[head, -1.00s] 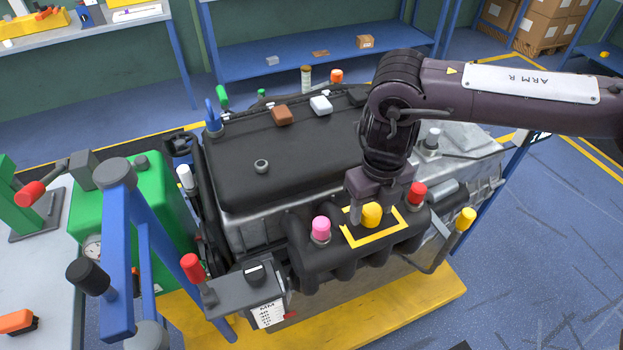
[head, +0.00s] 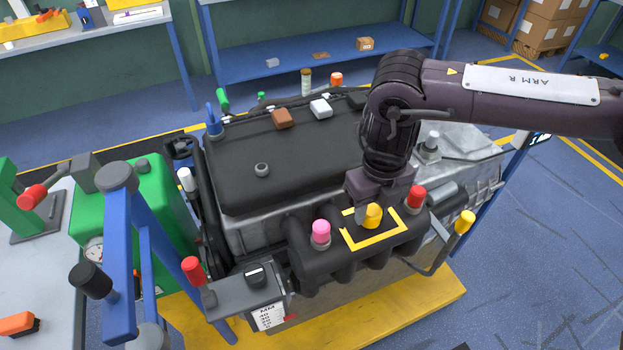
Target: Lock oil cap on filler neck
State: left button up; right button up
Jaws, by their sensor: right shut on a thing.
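The yellow cap (head: 372,215) is on the dark pipe housing on the near side of the engine, inside a yellow square outline (head: 377,245). My right gripper (head: 367,214) reaches down from above and is shut on this cap; the wrist and palm hide part of its upper edge. I cannot tell whether the cap touches the surface below. A small open grey neck (head: 262,169), which looks like the filler neck, stands upright on the black engine cover (head: 300,150), with no cap on it. My left gripper is not in view.
A pink cap (head: 321,231) and a red cap (head: 416,196) flank the yellow outline. Another yellow cap (head: 466,219) is at the right. A blue post (head: 146,250) stands at left.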

aim_at(373, 210)
jog(key=shift+r+p, duration=2.35)
jog(key=shift+r, duration=0.85)
jog(key=shift+f, duration=0.1)
